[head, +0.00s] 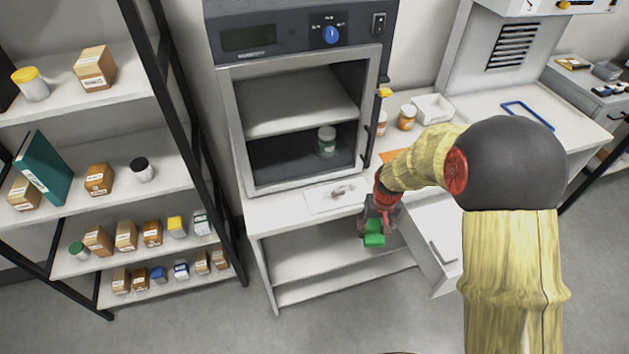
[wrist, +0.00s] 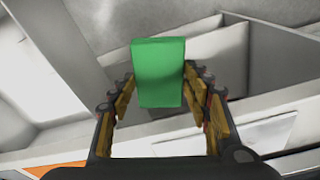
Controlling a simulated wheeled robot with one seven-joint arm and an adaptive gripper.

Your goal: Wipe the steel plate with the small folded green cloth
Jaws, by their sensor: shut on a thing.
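The small folded green cloth (head: 374,239) is held in my gripper (head: 377,215), in front of the bench's front edge and above the lower shelf. In the wrist view the cloth (wrist: 158,72) stands out as a green block between the two fingers, which are shut on it. It touches nothing else that I can see. A pale flat panel (head: 318,198) lies on the bench in front of the oven-like cabinet, with a small object on it. I cannot tell whether this panel is the steel plate; no other plate is clear. My arm hides part of the bench.
The cabinet (head: 228,130) stands open on the bench with a jar (head: 326,140) inside. An open drawer (head: 437,238) juts out right of my gripper. An orange sheet (head: 396,155), brown jars (head: 407,117) and a white tray (head: 432,108) are behind. A stocked rack (head: 160,60) stands left.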

